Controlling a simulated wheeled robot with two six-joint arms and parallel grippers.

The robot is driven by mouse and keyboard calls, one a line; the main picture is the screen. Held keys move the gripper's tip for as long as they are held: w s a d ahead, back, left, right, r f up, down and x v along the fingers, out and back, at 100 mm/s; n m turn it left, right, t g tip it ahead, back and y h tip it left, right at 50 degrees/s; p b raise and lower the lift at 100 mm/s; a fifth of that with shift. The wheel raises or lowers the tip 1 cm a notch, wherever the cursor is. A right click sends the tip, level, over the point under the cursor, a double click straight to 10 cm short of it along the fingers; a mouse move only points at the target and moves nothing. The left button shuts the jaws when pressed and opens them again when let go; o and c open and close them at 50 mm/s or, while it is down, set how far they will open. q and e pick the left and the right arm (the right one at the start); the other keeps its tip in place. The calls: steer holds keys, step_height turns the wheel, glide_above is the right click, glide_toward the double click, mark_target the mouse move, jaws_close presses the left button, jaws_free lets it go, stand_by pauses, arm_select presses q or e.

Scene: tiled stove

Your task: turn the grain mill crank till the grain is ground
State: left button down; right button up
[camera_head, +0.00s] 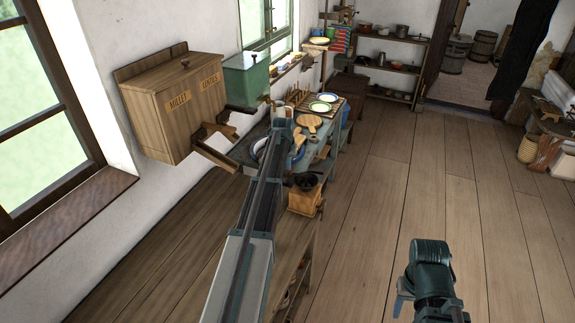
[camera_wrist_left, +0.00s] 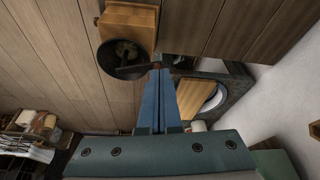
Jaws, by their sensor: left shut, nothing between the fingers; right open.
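The grain mill is a wooden box (camera_head: 304,200) with a dark round hopper (camera_head: 306,181) on top, near the front end of the long side table. In the left wrist view the mill box (camera_wrist_left: 128,24) and hopper (camera_wrist_left: 122,58) are upper left. My right gripper (camera_head: 402,290) is open, low over the floor at lower right. Grain inside the hopper is not clearly visible.
A wooden bin labelled millet and lentils (camera_head: 180,105) and a green box (camera_head: 246,80) hang on the left wall. Plates (camera_head: 320,106) and boards (camera_head: 309,122) lie on the table behind the mill. The plank floor (camera_head: 400,180) to the right is clear.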

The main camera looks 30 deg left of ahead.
arm_select(q)
steer(key=p+v, duration=1)
steer(key=v, duration=0.1)
steer(key=shift+r, duration=0.25)
steer(key=c, duration=1.3)
jaws_free()
steer(key=shift+f, duration=0.15)
steer(key=shift+o, duration=1.1)
steer(key=shift+w+a+f+m+b, duration=0.1)
steer(key=shift+a+f+m+b, duration=0.15)
steer(key=shift+m+b, duration=0.2)
steer(key=o, duration=0.5)
steer(key=shift+w+a+f+m+t+h+b, duration=0.15)
steer(key=shift+w+a+m+t+h, duration=0.1)
steer(key=shift+m, duration=0.3)
steer(key=shift+w+a+f+m+t+h+b, duration=0.15)
steer(key=shift+a+m+t, duration=0.1)
steer(key=shift+m, duration=0.25)
steer(key=shift+o, duration=0.2)
steer(key=shift+w+a+r+m, duration=0.1)
steer(key=shift+r+m, duration=0.05)
steer(key=shift+m, duration=0.15)
steer(key=b+x, duration=1.2)
steer(key=x, duration=0.1)
steer(key=shift+w+f+b, duration=0.2)
steer(key=shift+f+b, duration=0.15)
steer(key=shift+b, duration=0.05)
